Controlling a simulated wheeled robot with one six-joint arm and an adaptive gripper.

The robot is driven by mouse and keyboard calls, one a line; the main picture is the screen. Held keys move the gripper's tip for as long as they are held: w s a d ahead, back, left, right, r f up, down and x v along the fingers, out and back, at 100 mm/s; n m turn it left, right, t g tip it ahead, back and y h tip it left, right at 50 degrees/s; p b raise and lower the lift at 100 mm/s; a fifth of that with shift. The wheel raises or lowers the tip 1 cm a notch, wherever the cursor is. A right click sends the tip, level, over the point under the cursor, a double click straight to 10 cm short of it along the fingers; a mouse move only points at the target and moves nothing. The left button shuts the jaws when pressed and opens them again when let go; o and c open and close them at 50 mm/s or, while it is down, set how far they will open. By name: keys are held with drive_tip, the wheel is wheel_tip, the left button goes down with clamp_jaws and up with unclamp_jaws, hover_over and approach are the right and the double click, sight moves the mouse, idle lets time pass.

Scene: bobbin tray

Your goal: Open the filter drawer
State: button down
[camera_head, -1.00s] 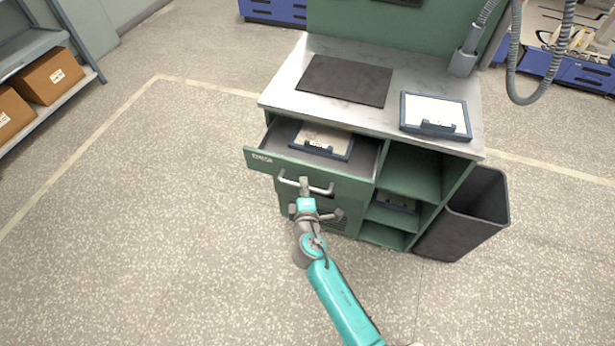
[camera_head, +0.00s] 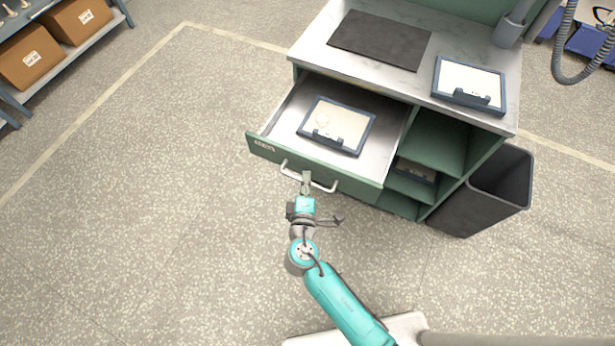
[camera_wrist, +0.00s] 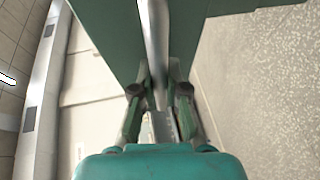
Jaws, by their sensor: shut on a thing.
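The filter drawer (camera_head: 275,125) is pulled well out of the green cabinet, and its pale inside shows. A framed filter panel (camera_head: 337,126) with a dark handle lies flat in it. The drawer's silver bar handle (camera_head: 322,186) runs along its green front; in the wrist view the bar (camera_wrist: 154,45) passes between the fingers. My gripper (camera_head: 306,182) is shut on the handle, and the fingers (camera_wrist: 158,90) sit on both sides of it. The exact contact is partly hidden in the head view.
A second framed panel (camera_head: 470,84) and a dark mat (camera_head: 380,39) lie on the cabinet top (camera_head: 318,45). Open shelves (camera_head: 437,140) and a dark bin (camera_head: 490,190) stand to the right. The speckled floor to the left is clear.

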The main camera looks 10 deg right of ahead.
drive_tip(key=c, duration=1.2)
unclamp_jaws()
drive_tip(key=shift+s, duration=0.1)
drive_tip(key=v, duration=1.1)
drive_tip(key=shift+s+a+r, duration=0.1)
drive_tip(key=shift+s+a, duration=0.05)
drive_tip(key=shift+s, duration=0.2)
